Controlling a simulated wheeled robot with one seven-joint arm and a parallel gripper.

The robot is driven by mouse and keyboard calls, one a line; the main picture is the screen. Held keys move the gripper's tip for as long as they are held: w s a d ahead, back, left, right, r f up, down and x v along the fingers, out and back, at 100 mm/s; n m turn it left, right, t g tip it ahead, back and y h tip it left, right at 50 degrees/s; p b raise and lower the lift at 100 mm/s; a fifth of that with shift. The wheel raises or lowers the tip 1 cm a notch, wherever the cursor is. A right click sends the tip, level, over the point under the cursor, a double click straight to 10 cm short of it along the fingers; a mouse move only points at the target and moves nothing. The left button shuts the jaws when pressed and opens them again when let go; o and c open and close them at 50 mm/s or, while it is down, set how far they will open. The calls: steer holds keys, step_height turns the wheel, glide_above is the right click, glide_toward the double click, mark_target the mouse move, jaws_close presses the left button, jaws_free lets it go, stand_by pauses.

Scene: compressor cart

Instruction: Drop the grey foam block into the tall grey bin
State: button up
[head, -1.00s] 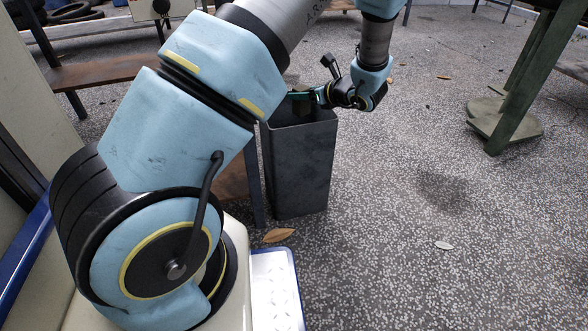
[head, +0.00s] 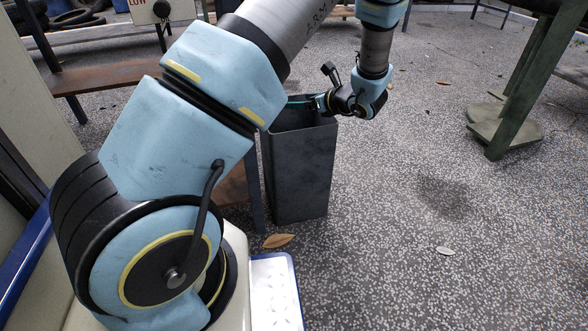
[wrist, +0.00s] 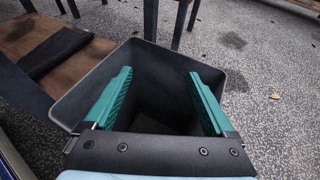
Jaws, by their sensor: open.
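The tall grey bin (head: 298,175) stands upright on the floor in the middle of the head view. Its open mouth and inner wall (wrist: 160,58) fill the centre of the wrist view. My gripper (wrist: 160,78) is open, its two green fingers spread wide apart over the bin's mouth with nothing between them. In the head view my gripper (head: 293,103) is at the bin's rim, partly hidden behind my arm. I cannot make out the grey foam block in either view now; the inside of the bin is dark and its bottom is partly hidden by my gripper.
A brown bench (wrist: 25,38) with a dark slab (wrist: 55,52) on it stands left of the bin. A green-legged stand (head: 515,100) is at the right. Leaves (head: 278,240) lie on the speckled floor, which is mostly clear right of the bin.

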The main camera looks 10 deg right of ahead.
steer(key=p+v, duration=0.3)
steer(key=v, duration=0.7)
steer(key=shift+s+r, duration=0.1)
steer(key=shift+s+d, duration=0.1)
steer(key=shift+s, duration=0.1)
